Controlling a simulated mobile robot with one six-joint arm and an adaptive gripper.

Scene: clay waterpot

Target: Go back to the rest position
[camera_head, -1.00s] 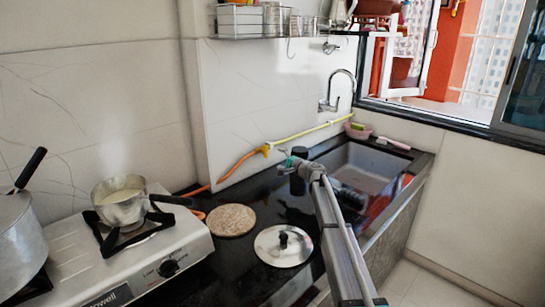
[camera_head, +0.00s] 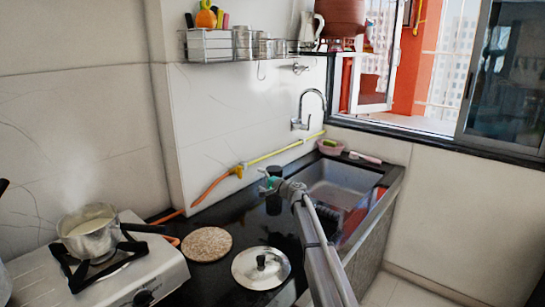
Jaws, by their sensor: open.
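My gripper (camera_head: 270,184) is at the end of my grey arm, which reaches up from the bottom of the picture over the black counter (camera_head: 225,255). It is small in view, with a bit of teal at its tip, and it seems to hold nothing. It appears in front of the counter's back part, left of the sink (camera_head: 335,188). My arm hides part of the counter and the sink's near side. A reddish-brown clay pot (camera_head: 340,18) stands on the high ledge by the window, far above my gripper.
A gas stove (camera_head: 150,262) with a steaming pan (camera_head: 90,236) is at lower left. A round brown mat (camera_head: 207,244) and a metal lid (camera_head: 261,268) lie on the counter. A tap (camera_head: 311,108), a hose (camera_head: 268,157) and a wire rack (camera_head: 210,45) are along the wall.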

